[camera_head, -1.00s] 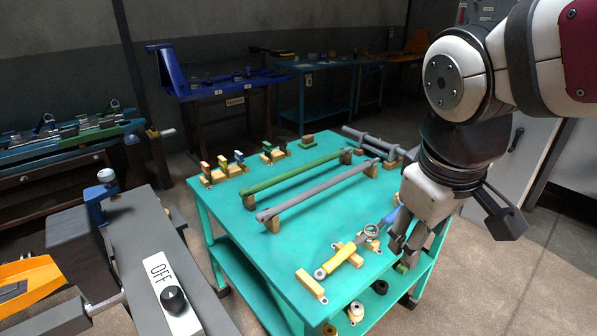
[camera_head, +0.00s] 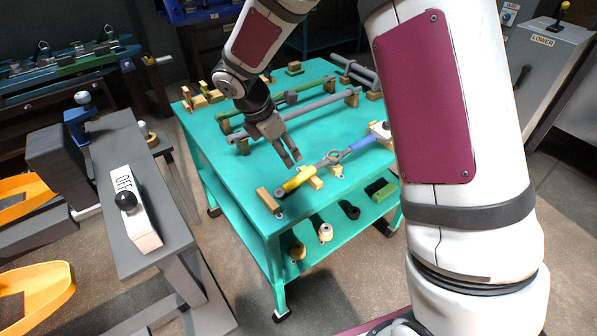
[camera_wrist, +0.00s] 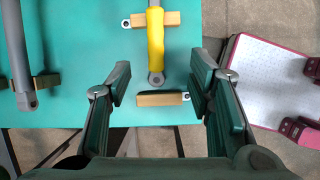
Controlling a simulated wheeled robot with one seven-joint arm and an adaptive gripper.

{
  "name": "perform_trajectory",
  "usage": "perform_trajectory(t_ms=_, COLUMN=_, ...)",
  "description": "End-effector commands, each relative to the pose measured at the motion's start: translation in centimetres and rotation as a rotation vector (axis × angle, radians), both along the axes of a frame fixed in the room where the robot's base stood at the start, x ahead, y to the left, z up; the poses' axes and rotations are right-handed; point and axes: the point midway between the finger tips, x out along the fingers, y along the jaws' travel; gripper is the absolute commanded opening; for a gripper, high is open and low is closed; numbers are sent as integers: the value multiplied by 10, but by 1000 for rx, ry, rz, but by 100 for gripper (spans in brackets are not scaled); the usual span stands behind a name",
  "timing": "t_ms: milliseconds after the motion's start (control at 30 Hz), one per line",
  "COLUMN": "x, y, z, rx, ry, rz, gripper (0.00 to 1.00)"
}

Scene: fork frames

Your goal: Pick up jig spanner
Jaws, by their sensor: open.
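The jig spanner appears to be the yellow-handled tool (camera_head: 299,180) near the front edge of the teal table (camera_head: 225,160). Its grey ring (camera_head: 332,158) points toward a blue-handled part; I cannot tell whether they are one piece. My gripper (camera_head: 291,160) is open and empty, above and behind the yellow handle in the head view. In the wrist view the yellow handle (camera_wrist: 156,45) runs up between the open fingers (camera_wrist: 160,74), and its grey eyelet end lies between the fingertips. A wooden support (camera_wrist: 172,19) crosses beneath the handle.
A wooden block (camera_head: 268,199) lies beyond the eyelet end. Long green (camera_head: 285,109) and grey (camera_head: 325,101) bars rest on blocks behind the spanner. The lower shelf (camera_head: 342,215) holds several small parts. A grey bench with an OFF switch (camera_head: 133,208) stands at left.

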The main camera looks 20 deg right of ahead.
Motion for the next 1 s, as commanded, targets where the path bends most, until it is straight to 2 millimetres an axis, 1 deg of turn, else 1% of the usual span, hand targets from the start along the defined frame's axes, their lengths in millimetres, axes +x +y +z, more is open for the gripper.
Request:
perform_trajectory(t_ms=167, x=3, y=-4, z=-18, rx=-3, ry=10, rz=18, gripper=48)
perform_trajectory(t_ms=400, x=8, y=-21, z=-60, rx=-2, ry=12, rz=17, gripper=48)
perform_trajectory(t_ms=500, x=10, y=-26, z=-73, rx=-2, ry=10, rz=15, gripper=48)
perform_trajectory(t_ms=767, x=13, y=-32, z=-89, rx=-2, ry=9, rz=14, gripper=48)
perform_trajectory(t_ms=1000, x=21, y=-44, z=-119, rx=-2, ry=10, rz=14, gripper=48)
